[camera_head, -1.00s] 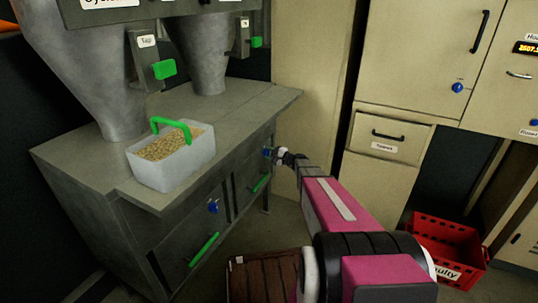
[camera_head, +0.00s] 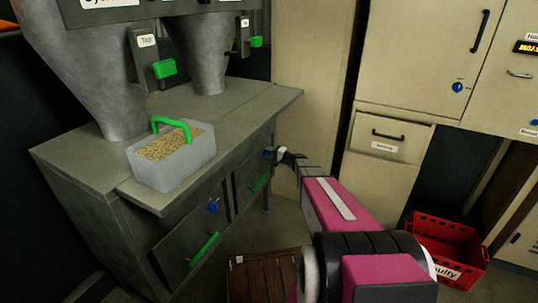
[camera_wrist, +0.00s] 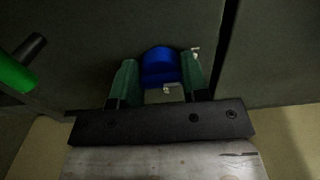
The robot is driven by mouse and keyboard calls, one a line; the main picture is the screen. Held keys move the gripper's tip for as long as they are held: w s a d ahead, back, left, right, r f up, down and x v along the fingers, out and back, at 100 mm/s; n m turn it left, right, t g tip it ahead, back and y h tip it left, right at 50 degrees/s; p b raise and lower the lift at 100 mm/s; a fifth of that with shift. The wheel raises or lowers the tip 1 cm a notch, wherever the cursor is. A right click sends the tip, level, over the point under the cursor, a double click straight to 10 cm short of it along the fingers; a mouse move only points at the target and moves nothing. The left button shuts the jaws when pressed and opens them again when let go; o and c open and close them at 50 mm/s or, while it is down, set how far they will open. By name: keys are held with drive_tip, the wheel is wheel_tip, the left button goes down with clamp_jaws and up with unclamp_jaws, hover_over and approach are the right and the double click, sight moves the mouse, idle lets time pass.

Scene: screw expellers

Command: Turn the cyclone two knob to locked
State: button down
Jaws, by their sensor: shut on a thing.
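The knob (camera_wrist: 159,66) is blue and sits on a dark cabinet door in the wrist view. In the head view this knob (camera_head: 268,152) is small, at the right end of the grey cabinet, below its top. My gripper (camera_wrist: 158,82) has its two green fingers on either side of the knob and is shut on it. In the head view my gripper (camera_head: 279,154) reaches the knob from the right. The knob's lock marking is too small to read.
A green door handle (camera_head: 260,182) lies below the knob; it shows left in the wrist view (camera_wrist: 15,72). Another blue knob (camera_head: 213,206) is on the nearer door. A bin of pellets (camera_head: 176,172) stands on the cabinet top. A red crate (camera_head: 440,235) is on the floor right.

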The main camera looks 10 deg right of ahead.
drive_tip(key=c, duration=0.6)
unclamp_jaws()
drive_tip(key=shift+c, duration=0.2)
drive_tip(key=shift+d, duration=0.1)
drive_tip(key=v, duration=1)
drive_tip(key=shift+s+d, duration=0.25)
